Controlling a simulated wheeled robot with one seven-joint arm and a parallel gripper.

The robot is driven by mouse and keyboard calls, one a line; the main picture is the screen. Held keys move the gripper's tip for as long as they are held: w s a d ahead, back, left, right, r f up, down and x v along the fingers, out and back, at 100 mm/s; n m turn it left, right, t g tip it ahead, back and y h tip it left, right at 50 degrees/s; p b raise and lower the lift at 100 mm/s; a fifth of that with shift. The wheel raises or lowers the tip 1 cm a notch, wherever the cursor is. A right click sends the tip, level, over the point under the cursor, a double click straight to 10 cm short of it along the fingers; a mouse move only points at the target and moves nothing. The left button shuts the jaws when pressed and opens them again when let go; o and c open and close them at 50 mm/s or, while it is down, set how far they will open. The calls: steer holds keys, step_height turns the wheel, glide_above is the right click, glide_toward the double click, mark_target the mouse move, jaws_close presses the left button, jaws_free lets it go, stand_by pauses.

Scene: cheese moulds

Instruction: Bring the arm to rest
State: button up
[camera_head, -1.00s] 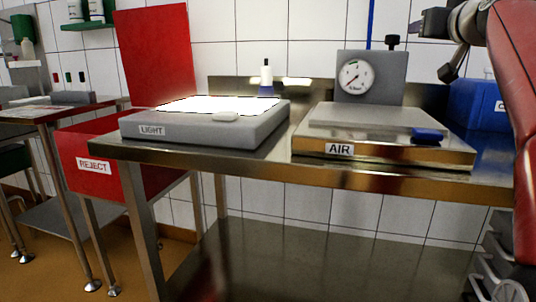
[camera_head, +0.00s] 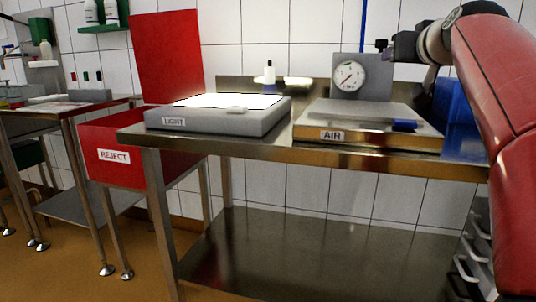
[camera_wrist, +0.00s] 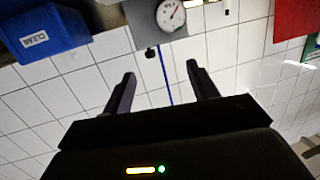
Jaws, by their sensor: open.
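My arm, red with a dark wrist, reaches in from the right of the head view, above the right end of the steel table (camera_head: 240,146). My gripper (camera_wrist: 160,85) shows in the wrist view with its two dark fingers apart and nothing between them. Its fingertips are hard to make out in the head view. The wrist view looks tilted onto the white tiled wall (camera_wrist: 230,60).
On the table stand the light box (camera_head: 215,120) with a small white piece (camera_head: 237,109), and the AIR station (camera_head: 350,135) with a gauge (camera_head: 348,76) and a blue piece (camera_head: 404,125). A blue CLEAR bin (camera_wrist: 45,35) is at right. A red REJECT bin (camera_head: 125,160) is left.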

steer(key=s+a+f+g+p, duration=0.2)
steer(key=s+a+f+g, duration=0.1)
steer(key=s+a+f, duration=0.4)
steer(key=s+a+f+g+p, duration=0.15)
steer(key=s+a+f, duration=0.25)
steer(key=f, duration=0.5)
steer(key=s+a+f+n+g+y+p, duration=0.1)
steer(key=s+f+g, duration=0.5)
steer(key=s+f, duration=1.2)
step_height(320, 180, down, 3)
steer(key=shift+s+a+r+p, duration=0.1)
steer(key=shift+s+a+p, duration=0.25)
steer(key=shift+p, duration=0.25)
